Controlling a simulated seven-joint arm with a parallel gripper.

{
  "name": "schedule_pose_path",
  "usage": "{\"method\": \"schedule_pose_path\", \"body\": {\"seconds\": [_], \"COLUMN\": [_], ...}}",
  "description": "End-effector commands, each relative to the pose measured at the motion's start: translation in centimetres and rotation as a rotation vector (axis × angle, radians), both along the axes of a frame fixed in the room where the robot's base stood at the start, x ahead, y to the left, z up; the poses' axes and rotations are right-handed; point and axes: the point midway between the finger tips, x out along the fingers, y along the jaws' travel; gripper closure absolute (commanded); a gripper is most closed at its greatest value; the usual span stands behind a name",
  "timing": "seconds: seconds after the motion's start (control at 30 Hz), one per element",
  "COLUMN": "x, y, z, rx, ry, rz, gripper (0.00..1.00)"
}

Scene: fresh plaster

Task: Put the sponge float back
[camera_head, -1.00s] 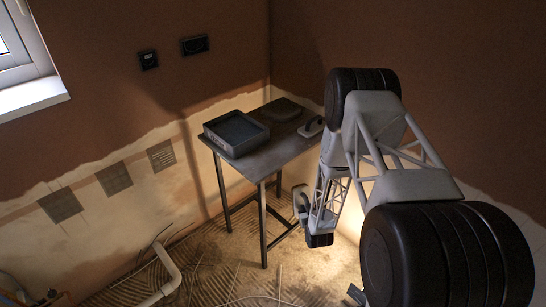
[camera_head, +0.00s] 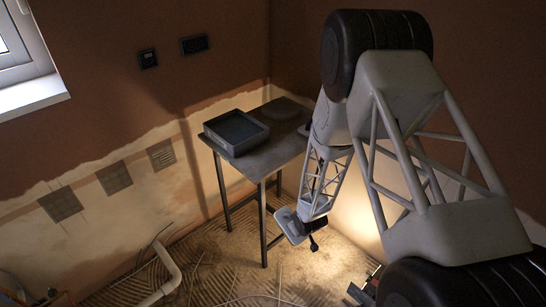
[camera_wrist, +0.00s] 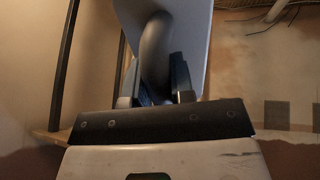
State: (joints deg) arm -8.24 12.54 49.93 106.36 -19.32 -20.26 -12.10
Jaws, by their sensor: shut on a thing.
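The sponge float (camera_wrist: 190,35) is a flat grey plate with a curved handle (camera_wrist: 154,48). In the wrist view my gripper (camera_wrist: 157,82) has one finger on each side of the handle and is shut on it. In the head view the float (camera_head: 290,228) hangs from my gripper (camera_head: 301,222) as a pale tilted plate. It is below the tabletop level, in front of and to the right of the table (camera_head: 262,163). The underside of the float is not clearly shown.
A dark square tray (camera_head: 236,146) stands on the table's left part. A low round dark thing (camera_head: 281,108) lies at the back. My arm hides the table's right side. A bent pale pipe (camera_head: 168,268) and thin cables lie on the floor.

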Motion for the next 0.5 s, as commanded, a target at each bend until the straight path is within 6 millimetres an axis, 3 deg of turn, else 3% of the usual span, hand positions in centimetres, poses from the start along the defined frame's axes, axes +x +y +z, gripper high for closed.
{"method": "schedule_pose_path", "body": {"seconds": [0.5], "x": [-1.5], "y": [-0.1], "z": [1.3], "rx": [-0.064], "ry": [0.065], "rz": [0.037], "gripper": [1.0]}}
